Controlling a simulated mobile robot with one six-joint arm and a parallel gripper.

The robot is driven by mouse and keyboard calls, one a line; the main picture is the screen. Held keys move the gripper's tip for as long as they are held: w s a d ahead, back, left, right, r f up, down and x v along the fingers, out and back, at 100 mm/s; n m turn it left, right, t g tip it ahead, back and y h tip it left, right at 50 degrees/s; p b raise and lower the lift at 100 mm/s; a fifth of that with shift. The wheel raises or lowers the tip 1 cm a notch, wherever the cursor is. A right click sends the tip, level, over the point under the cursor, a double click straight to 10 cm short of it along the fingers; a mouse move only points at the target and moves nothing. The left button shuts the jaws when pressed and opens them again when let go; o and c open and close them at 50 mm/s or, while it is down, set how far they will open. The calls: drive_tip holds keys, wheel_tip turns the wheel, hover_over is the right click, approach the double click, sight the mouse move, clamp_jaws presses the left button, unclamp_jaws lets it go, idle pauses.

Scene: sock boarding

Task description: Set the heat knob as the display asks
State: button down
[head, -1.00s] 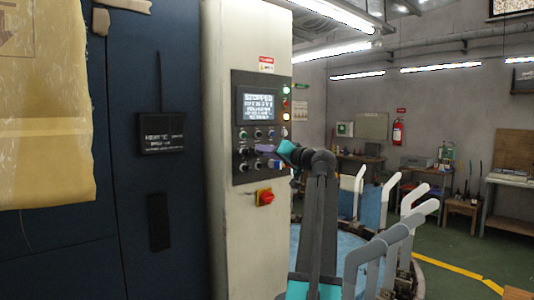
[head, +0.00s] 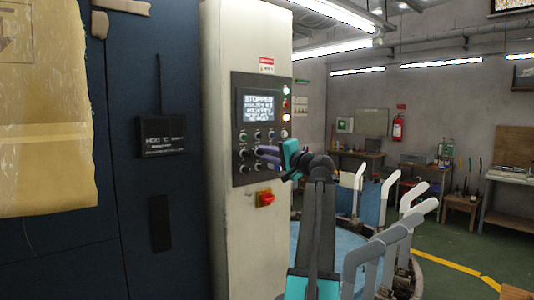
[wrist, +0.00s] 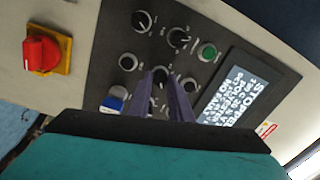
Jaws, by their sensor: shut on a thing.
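The dark control panel (head: 240,165) is on the cream cabinet. Its lit display (head: 258,106) reads STOPPED on top; the smaller lines are too blurred to read. Below it are rows of round black knobs. My gripper (head: 260,151) reaches the panel from the right, its purple fingers at the knob rows. In the wrist view my gripper (wrist: 161,82) is shut on a black knob (wrist: 159,73) in the middle of the panel, one finger on each side. The fingers partly hide it, and its label and pointer setting are not readable. The display (wrist: 232,90) also shows there, sideways.
A red emergency knob on a yellow plate (head: 265,198) sits below the panel. Other knobs, a green button (wrist: 208,52) and a blue-and-white switch (wrist: 114,99) lie close around the fingers. Pale curved arms (head: 385,245) of the machine stand at the right.

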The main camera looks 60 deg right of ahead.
idle(0.4)
drive_tip(key=c, duration=1.6)
unclamp_jaws()
drive_tip(key=shift+s, duration=0.1)
drive_tip(key=b+v, duration=0.3)
drive_tip(key=v, duration=1)
drive_tip(key=shift+s+a+f, duration=0.15)
drive_tip(key=shift+s, duration=0.15)
drive_tip(key=shift+s, duration=0.1)
